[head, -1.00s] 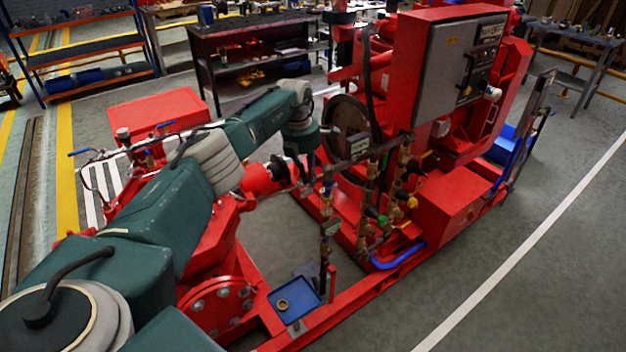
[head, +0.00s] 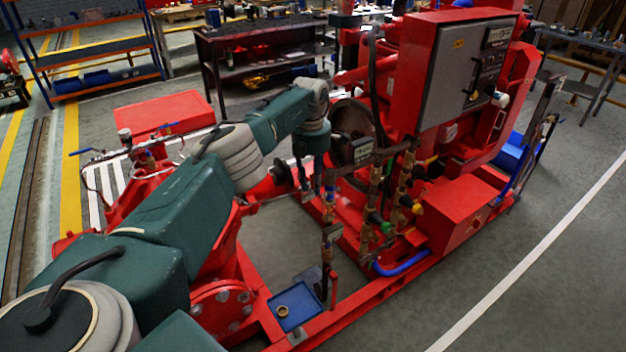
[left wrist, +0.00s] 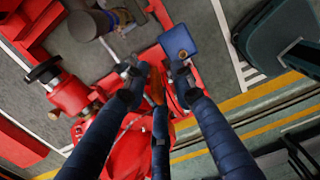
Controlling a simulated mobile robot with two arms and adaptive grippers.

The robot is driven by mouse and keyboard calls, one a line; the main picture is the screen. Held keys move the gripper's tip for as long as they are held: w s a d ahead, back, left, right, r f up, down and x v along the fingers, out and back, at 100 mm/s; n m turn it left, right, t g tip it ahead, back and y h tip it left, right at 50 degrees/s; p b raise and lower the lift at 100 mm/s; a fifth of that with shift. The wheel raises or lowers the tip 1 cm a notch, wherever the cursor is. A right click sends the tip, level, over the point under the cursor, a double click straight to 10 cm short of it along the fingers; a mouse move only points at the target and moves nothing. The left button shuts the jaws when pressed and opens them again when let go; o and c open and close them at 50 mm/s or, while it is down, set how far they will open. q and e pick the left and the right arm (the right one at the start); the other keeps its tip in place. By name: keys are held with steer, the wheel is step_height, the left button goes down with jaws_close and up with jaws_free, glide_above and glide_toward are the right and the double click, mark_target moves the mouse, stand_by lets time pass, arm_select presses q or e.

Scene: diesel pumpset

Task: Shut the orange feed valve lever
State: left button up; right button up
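An orange lever (left wrist: 156,86), which I take to be the feed valve lever, shows in the left wrist view between the fingers of my left gripper (left wrist: 157,80). The dark blue fingers stand apart, with one on each side of the lever and a third below it. I cannot tell whether any finger touches it. In the head view my left gripper (head: 317,192) points down beside the pipework in front of the flywheel. The lever is too small or hidden to make out there. My right gripper is in neither current view.
The red pumpset with its grey control panel (head: 468,62) stands right of my left arm. Brass valves and pipes (head: 378,215) crowd close to the gripper. A blue tray (head: 311,312) holding a brass ring sits lower down. Open floor lies at the right.

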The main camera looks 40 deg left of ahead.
arm_select(q)
steer(key=shift+w+r, duration=0.1)
steer(key=shift+r, duration=0.35)
steer(key=r, duration=1.1)
steer(key=shift+s+r, duration=0.15)
steer(key=shift+s, duration=0.05)
arm_select(e)
steer(key=shift+w+d, duration=0.1)
steer(key=shift+d, duration=0.2)
arm_select(q)
steer(key=shift+c, duration=0.3)
